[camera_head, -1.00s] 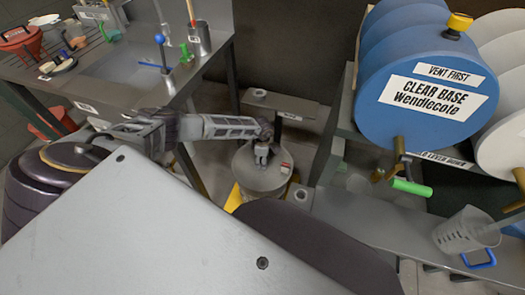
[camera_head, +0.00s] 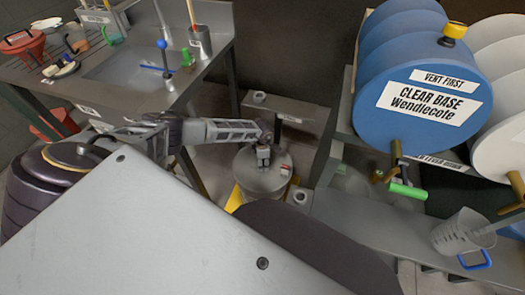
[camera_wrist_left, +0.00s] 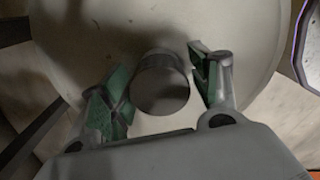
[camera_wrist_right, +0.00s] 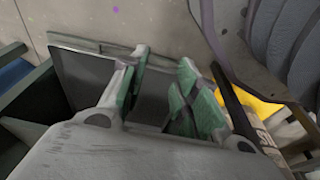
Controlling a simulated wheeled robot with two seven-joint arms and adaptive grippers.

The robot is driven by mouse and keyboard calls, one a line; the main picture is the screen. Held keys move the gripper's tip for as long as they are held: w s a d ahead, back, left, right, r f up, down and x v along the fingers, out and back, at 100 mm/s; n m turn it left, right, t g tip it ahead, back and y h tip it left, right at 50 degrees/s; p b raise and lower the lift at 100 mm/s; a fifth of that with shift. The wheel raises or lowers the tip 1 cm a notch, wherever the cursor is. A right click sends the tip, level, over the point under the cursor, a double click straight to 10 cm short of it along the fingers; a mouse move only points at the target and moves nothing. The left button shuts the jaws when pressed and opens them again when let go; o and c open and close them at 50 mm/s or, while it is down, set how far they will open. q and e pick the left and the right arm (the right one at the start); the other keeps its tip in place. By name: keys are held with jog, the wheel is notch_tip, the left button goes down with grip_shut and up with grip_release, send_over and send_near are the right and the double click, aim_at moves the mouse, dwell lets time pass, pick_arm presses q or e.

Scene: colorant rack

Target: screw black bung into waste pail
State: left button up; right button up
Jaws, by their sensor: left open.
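The waste pail (camera_head: 248,182) stands on the floor in the middle of the head view, with a pale round top. My left gripper (camera_head: 263,163) is over its top. In the left wrist view, a short dark round piece (camera_wrist_left: 160,85), which looks like the black bung, stands on the pale pail top (camera_wrist_left: 240,25). My left gripper (camera_wrist_left: 158,90) is open, with one finger on each side of it and gaps showing. How deep it is seated cannot be told. My right gripper (camera_wrist_right: 160,95) is open and empty in the right wrist view, with a dark grey panel behind its fingers.
A sink bench (camera_head: 125,75) stands at the left. A blue drum (camera_head: 385,60) labelled Clear Base lies on a rack at the right, above a shelf (camera_head: 355,225) with a clear jug (camera_head: 455,235). A low bench (camera_head: 300,112) stands behind the pail.

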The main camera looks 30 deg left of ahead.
pick_arm(q)
jog(key=shift+n, duration=0.3)
jog(key=shift+n+p, duration=0.3)
jog(key=shift+n, duration=0.1)
jog(key=shift+n+p, duration=0.35)
jog(key=shift+n, duration=0.35)
jog(key=shift+n+p, duration=0.3)
jog(key=shift+n, duration=0.3)
jog(key=shift+n+p, duration=0.35)
jog(key=shift+n, duration=0.35)
jog(key=shift+c, duration=0.5)
jog(key=c, duration=0.8)
jog(key=shift+c, duration=0.3)
pick_arm(e)
jog(key=s+d+f, duration=0.3)
jog(key=f, duration=0.3)
jog(key=shift+s+d+f, duration=0.2)
jog(key=shift+s+d, duration=0.05)
jog(key=shift+d, duration=0.05)
jog(key=shift+s, duration=0.1)
